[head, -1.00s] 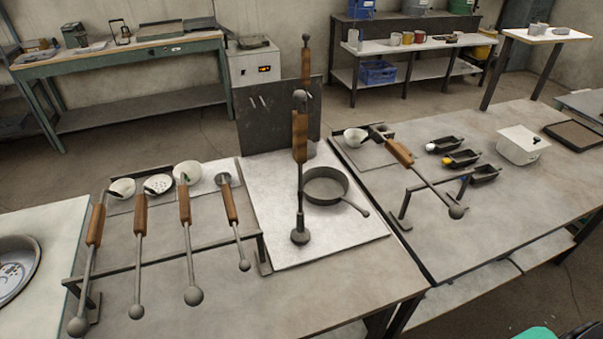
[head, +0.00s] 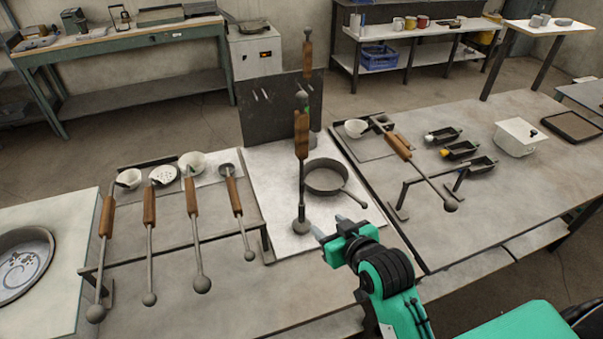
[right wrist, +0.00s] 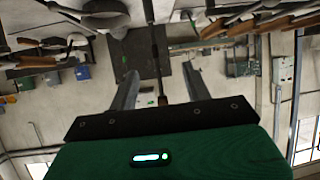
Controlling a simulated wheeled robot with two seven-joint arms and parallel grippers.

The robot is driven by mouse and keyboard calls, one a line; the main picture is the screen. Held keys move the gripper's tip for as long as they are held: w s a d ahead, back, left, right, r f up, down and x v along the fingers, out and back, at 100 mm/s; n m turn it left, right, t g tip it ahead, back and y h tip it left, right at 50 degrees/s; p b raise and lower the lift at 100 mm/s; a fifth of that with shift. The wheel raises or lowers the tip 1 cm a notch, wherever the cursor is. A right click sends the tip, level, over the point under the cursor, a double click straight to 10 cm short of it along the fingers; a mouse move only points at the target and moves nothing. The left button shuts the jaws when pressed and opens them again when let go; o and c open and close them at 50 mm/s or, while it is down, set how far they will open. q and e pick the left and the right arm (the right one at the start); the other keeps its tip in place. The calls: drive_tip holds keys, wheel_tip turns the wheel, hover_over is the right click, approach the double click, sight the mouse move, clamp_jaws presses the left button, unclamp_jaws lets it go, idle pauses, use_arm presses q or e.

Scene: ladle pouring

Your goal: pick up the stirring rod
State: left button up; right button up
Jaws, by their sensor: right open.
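Several long wooden-handled tools are in the head view, and I cannot tell for certain which is the stirring rod. The likeliest is an upright rod (head: 301,136) with a wooden grip and a ball at its lower end, at the centre beside the pan. A thin upright rod (right wrist: 155,55) also shows between the fingers in the right wrist view, beyond them. My right gripper (head: 330,226) is open and empty, low in front of the pan and right of the rod's ball end. It also shows in the right wrist view (right wrist: 160,70). My left gripper is out of view.
A round pan (head: 326,178) with a handle sits right of the rod, before a dark upright panel (head: 262,112). Ladle-like tools lie on a left rack (head: 180,243). Another tool (head: 398,147) lies on a right rack. The front table strip is mostly clear.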

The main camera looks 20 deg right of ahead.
sight(305, 140)
drive_tip(key=w+r+t, duration=0.5)
drive_tip(key=w+r, duration=0.1)
drive_tip(key=r, duration=0.5)
drive_tip(key=w+p, duration=0.1)
drive_tip(key=w, duration=0.4)
drive_tip(key=w+r+p, duration=0.1)
drive_tip(key=w, duration=0.1)
drive_tip(key=shift+w+a+p, duration=0.3)
drive_tip(key=shift+w+a, duration=0.05)
drive_tip(key=shift+w, duration=0.05)
drive_tip(key=shift+w+f, duration=0.1)
drive_tip(key=shift+w, duration=0.3)
drive_tip(key=shift+w+p, duration=0.25)
drive_tip(key=shift+p, duration=0.1)
drive_tip(key=w, duration=0.1)
drive_tip(key=w+p, duration=0.2)
drive_tip(key=shift+w+a+r, duration=0.15)
drive_tip(key=shift+a+r, duration=0.05)
drive_tip(key=shift+r, duration=0.05)
drive_tip(key=shift+w+f, duration=0.15)
drive_tip(key=shift+w, duration=0.5)
